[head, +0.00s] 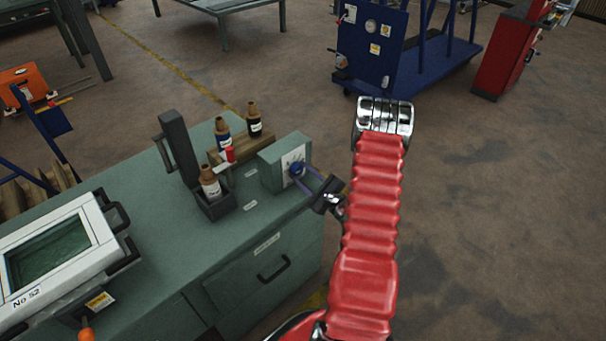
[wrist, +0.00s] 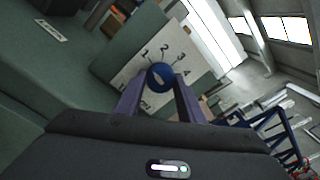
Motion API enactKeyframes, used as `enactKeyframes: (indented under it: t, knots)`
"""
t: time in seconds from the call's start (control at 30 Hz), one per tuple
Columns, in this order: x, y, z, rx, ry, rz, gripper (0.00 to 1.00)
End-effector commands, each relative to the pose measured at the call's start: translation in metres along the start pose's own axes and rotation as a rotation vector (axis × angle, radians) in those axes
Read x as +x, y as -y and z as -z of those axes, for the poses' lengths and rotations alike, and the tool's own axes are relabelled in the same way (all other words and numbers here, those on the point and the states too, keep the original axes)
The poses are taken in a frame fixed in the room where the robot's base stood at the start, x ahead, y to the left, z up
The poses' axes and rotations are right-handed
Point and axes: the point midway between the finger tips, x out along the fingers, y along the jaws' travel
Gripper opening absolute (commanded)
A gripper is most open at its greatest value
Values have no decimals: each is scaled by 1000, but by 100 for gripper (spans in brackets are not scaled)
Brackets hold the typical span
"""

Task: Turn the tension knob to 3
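The tension knob (head: 297,169) is a small round blue knob on the front face of a grey-green box (head: 272,172) on the workbench. In the wrist view the knob (wrist: 160,76) sits on a pale dial plate (wrist: 128,84) with the numbers 1, 2, 3 and a partly covered 4 around it. The knob carries a pale mark, but where it points is too small to tell. My gripper (head: 306,176) has purple fingers, one on each side of the knob, also seen in the wrist view (wrist: 160,84). The fingers are apart; whether they press on the knob is unclear.
The green workbench (head: 150,262) also holds bottles (head: 210,182), a dark upright holder (head: 180,148) and a white-framed screen unit (head: 62,250). A red tool cabinet (head: 508,55) and a blue cart (head: 372,45) stand farther back. The floor right of my arm is clear.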

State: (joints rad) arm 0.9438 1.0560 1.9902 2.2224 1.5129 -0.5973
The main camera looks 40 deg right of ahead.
Motion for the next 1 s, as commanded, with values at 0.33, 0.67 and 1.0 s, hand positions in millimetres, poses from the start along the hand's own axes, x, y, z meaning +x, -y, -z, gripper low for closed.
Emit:
enactKeyframes:
  t: [0.33, 0.67, 1.0]
  knots:
    - [0, 3, 3, 0, -1, 1, 12]
    - [0, 0, 0, 38, -3, -2, 12]
    - [0, -1, 0, 220, -11, -9, 12]
